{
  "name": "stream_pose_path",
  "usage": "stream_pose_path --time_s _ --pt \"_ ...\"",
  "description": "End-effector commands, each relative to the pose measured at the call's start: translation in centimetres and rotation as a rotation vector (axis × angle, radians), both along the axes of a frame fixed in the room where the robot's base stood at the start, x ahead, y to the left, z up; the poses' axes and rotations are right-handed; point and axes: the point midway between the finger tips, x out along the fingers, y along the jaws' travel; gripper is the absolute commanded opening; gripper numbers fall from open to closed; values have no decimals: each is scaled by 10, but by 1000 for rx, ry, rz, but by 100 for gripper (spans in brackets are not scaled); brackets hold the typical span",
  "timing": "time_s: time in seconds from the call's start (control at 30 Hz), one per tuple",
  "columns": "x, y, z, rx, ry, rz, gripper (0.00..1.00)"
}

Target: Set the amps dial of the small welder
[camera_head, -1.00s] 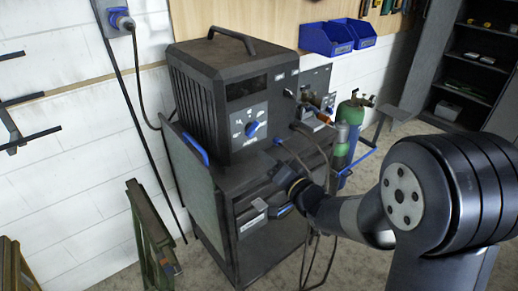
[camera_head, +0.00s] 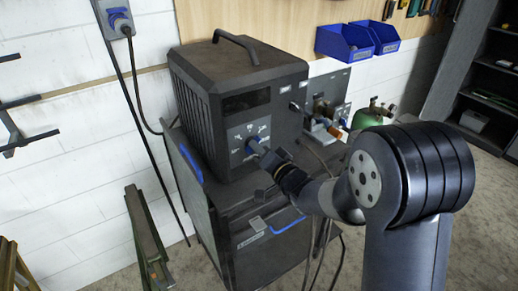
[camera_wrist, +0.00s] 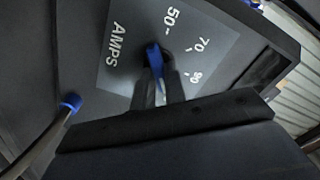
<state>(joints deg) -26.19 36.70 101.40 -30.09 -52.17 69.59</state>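The small welder is a dark boxy machine (camera_head: 195,95) with a top handle, standing on a cart. Its light grey panel (camera_wrist: 205,30) reads AMPS, with 50, 70 and 90 printed around a blue dial (camera_wrist: 154,56). The dial also shows in the head view (camera_head: 252,147). My gripper (camera_wrist: 157,75) is at the dial, with one dark finger on each side of the blue knob. I cannot tell whether the fingers press on it. My gripper also shows in the head view (camera_head: 262,155), covering the panel's lower right. The fingers hide part of the dial's surround.
The cart (camera_head: 240,240) has a blue handle on its front. Cables hang at its right. A second grey unit (camera_head: 328,88) with fittings, a green cylinder (camera_head: 365,120) and blue bins (camera_head: 350,40) are to the right. A blue-ended cable (camera_wrist: 70,102) is in the wrist view.

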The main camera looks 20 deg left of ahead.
Motion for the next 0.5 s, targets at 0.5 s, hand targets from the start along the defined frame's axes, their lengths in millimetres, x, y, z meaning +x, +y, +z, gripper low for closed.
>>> stream_pose_path --time_s 0.5 --pt "0 0 -2 -15 -17 0 0"
